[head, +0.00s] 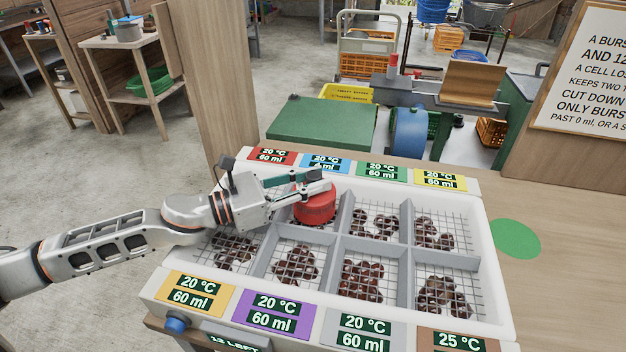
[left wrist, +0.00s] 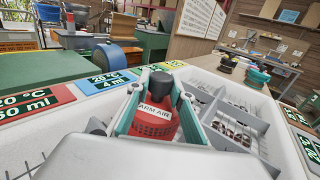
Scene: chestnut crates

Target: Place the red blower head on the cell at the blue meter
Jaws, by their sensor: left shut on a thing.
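The red blower head (head: 315,206), marked "ARM AIR" in the left wrist view (left wrist: 155,121), is held between the fingers of my left gripper (head: 318,188). The gripper is shut on it. The head is upright at the second far cell from the left, by the blue meter (head: 327,162); I cannot tell whether it touches the cell's mesh. The blue meter also shows in the left wrist view (left wrist: 110,82), reading 20 °C and 4 ml. The white crate (head: 492,222) has two rows of cells, several with chestnuts. The blower head hides the blue cell's contents. My right gripper is out of view.
Red (head: 271,156), green (head: 381,171) and yellow (head: 440,180) meters line the far rim. A purple meter (head: 272,313) is on the near rim. A green disc (head: 517,239) lies on the bench right of the crate. Grey dividers separate the cells.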

